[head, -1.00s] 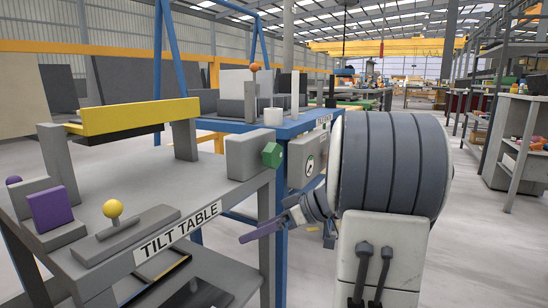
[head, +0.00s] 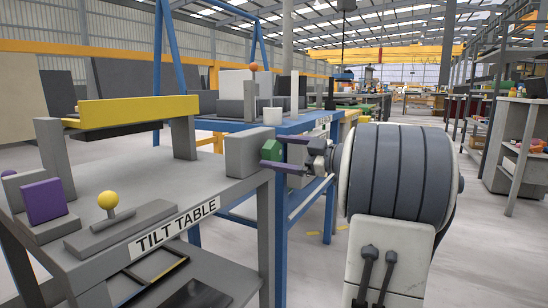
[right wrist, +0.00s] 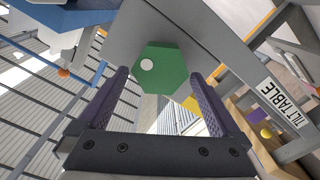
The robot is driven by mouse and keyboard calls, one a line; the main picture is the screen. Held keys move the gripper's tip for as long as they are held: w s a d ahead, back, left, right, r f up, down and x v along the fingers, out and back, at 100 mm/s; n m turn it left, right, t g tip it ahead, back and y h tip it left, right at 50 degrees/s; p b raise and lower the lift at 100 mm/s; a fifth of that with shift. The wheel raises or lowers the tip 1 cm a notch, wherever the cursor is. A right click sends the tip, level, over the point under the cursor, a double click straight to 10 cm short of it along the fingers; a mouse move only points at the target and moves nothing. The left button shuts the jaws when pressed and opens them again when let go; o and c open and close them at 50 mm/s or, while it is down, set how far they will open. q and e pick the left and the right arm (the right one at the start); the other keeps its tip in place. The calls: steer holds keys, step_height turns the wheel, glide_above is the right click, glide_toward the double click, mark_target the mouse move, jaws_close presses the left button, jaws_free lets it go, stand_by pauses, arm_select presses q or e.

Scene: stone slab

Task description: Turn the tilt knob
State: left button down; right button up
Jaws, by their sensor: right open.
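The tilt knob is a green hexagonal knob (head: 272,145) on the side of a grey box (head: 245,153) at the right end of the tilt table (head: 190,203). My right gripper (head: 267,158) is at the knob, its purple fingers partly over it in the head view. In the right wrist view the knob (right wrist: 168,74), with a white dot on its face, lies ahead between the two open fingertips (right wrist: 160,80). Gaps show on both sides, and no grip is seen. My left gripper is not in view.
A yellow bar (head: 135,111) stands on the table's far side. A yellow ball-topped lever (head: 108,201) and a purple block (head: 44,201) are at the left. A blue table (head: 290,127) with a white cup (head: 272,116) stands behind.

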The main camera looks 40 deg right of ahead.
steer(key=shift+x, duration=0.75)
steer(key=c, duration=1.3)
steer(key=shift+m, duration=0.3)
